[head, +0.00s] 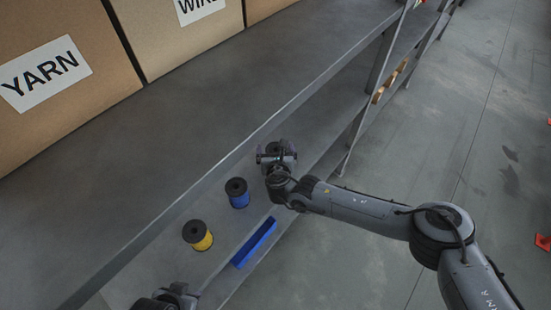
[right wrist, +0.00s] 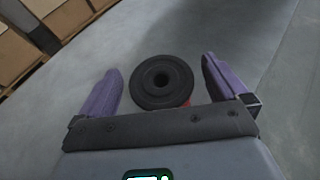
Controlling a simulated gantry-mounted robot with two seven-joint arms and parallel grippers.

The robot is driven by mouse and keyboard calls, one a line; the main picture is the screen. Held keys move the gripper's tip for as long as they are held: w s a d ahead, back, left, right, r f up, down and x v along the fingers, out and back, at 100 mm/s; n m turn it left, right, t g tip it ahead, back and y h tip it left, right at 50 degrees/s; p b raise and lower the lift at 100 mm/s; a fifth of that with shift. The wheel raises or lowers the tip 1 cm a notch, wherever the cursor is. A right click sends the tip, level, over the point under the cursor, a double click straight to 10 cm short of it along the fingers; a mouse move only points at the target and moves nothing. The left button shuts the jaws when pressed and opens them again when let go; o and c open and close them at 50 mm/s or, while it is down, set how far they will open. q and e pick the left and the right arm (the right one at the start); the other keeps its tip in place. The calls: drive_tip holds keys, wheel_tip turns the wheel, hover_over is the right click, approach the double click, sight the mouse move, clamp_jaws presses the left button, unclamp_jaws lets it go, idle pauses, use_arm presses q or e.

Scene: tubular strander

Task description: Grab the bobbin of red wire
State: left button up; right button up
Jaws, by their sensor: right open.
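The bobbin of red wire (right wrist: 162,82) stands between the spread fingers of my right gripper (right wrist: 161,84) in the right wrist view. Its black round top with a centre hole faces the camera, and only a sliver of red shows at its lower right edge. A gap shows on each side between the bobbin and the purple fingers. In the head view my right gripper (head: 276,154) is over this bobbin at the shelf and hides most of it. My left gripper (head: 172,297) is at the bottom edge, partly cut off; its jaws are unclear.
A blue-wire bobbin (head: 237,193) and a yellow-wire bobbin (head: 198,235) stand on the shelf left of my right gripper. A blue bar-shaped object (head: 255,243) lies near the shelf's front edge. Cardboard boxes (head: 60,75) stand on the upper shelf. Open floor lies right.

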drive_tip(key=shift+w+f, duration=0.15)
drive_tip(key=shift+w, duration=0.1)
drive_tip(key=c, duration=1.2)
drive_tip(key=shift+c, duration=0.5)
